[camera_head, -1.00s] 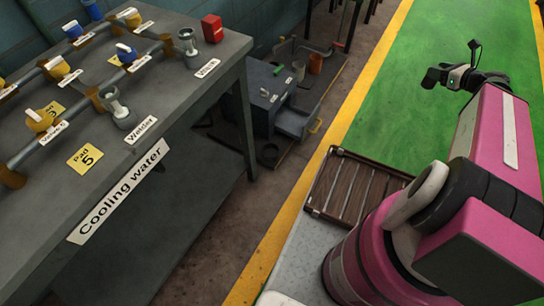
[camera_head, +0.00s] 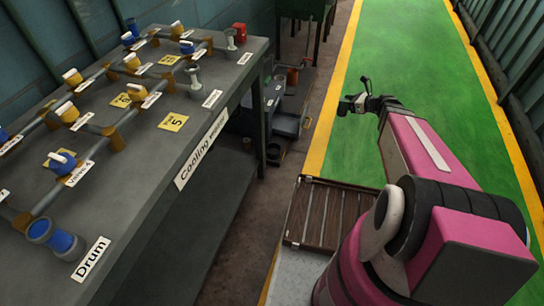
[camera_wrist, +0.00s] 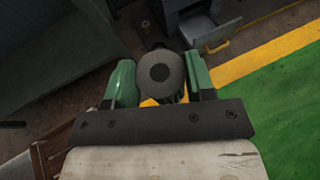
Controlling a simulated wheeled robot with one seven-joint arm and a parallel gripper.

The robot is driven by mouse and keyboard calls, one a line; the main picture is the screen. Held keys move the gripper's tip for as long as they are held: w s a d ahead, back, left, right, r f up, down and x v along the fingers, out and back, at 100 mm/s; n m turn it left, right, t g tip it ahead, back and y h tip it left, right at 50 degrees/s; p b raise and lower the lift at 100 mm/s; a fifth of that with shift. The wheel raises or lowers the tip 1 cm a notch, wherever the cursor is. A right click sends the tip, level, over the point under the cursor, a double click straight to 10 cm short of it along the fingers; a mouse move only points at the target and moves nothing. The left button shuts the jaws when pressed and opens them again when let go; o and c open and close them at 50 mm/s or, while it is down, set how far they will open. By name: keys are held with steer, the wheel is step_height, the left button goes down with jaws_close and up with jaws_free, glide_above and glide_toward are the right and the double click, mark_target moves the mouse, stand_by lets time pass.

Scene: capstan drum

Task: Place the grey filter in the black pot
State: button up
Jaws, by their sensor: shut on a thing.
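My gripper (camera_wrist: 161,85) has green fingers, which are shut on a grey round piece with a dark centre, which looks like the grey filter (camera_wrist: 160,70). In the head view my gripper (camera_head: 361,103) is small and dark, held out over the green floor to the right of the bench. The filter is too small to make out clearly there. A small dark round thing (camera_head: 274,154), possibly the black pot, sits low on the floor beside the bench, left of my gripper. Its inside cannot be made out.
The grey bench (camera_head: 150,130) carries pipes, valves and labels, with a red block (camera_head: 240,32) at its far end. A dark grey box (camera_head: 283,122) stands on the floor beyond it. A slatted wooden platform (camera_head: 325,212) lies near my base. The green lane (camera_head: 420,60) is mostly clear.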

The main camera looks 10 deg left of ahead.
steer(key=a+f+n+g, duration=0.1)
steer(key=a+f+g, duration=0.1)
steer(key=a+f, duration=0.8)
steer(key=a+f+n+g+y, duration=0.1)
steer(key=a+f+n, duration=0.1)
steer(key=a+f, duration=0.8)
steer(key=a+f+n+g, duration=0.15)
steer(key=a+f, duration=0.35)
steer(key=f, duration=1)
steer(key=shift+m, duration=0.25)
steer(key=shift+w+a+f, duration=1.3)
steer(key=shift+a+f, duration=0.1)
steer(key=shift+f, duration=0.4)
steer(key=shift+w+a+f, duration=1.35)
steer(key=shift+a+f, duration=0.05)
steer(key=shift+f, duration=0.4)
steer(key=shift+w+a+f, duration=1.3)
steer(key=shift+a+f, duration=0.1)
steer(key=shift+f, duration=0.4)
steer(key=shift+f, duration=0.15)
steer(key=o, duration=0.6)
steer(key=shift+f, duration=0.1)
steer(key=shift+c, duration=0.2)
steer(key=o, duration=0.4)
